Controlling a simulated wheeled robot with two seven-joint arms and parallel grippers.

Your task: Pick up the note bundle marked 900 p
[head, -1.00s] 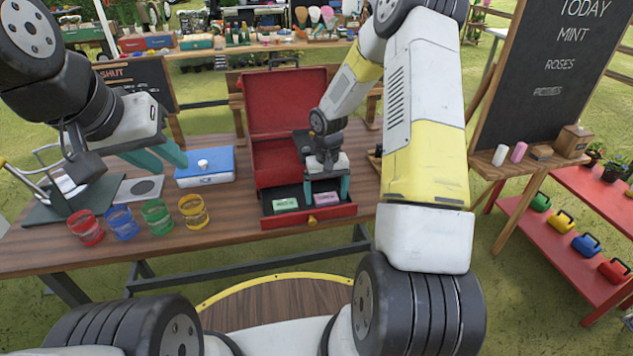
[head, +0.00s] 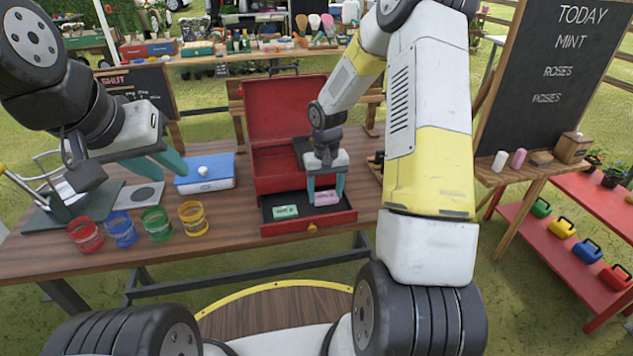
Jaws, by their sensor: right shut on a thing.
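A red cash box (head: 285,108) stands on the wooden table with its lid up and its front drawer (head: 334,218) pulled out. A green note bundle (head: 286,211) lies in the left part of the drawer. A pink note bundle (head: 327,199) is at the right part. Markings on both are too small to read. My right gripper (head: 326,193) points down over the drawer, shut on the pink bundle, with one finger at each side. The bundle is at drawer level; I cannot tell whether it touches the drawer floor. My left gripper (head: 168,164) is open and empty above the table's left side.
A blue box (head: 208,180) with a white knob sits left of the cash box. Red, blue, green and yellow banded jars (head: 158,224) stand along the table's front left. A chalkboard (head: 545,85) stands at right. The table front below the drawer is clear.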

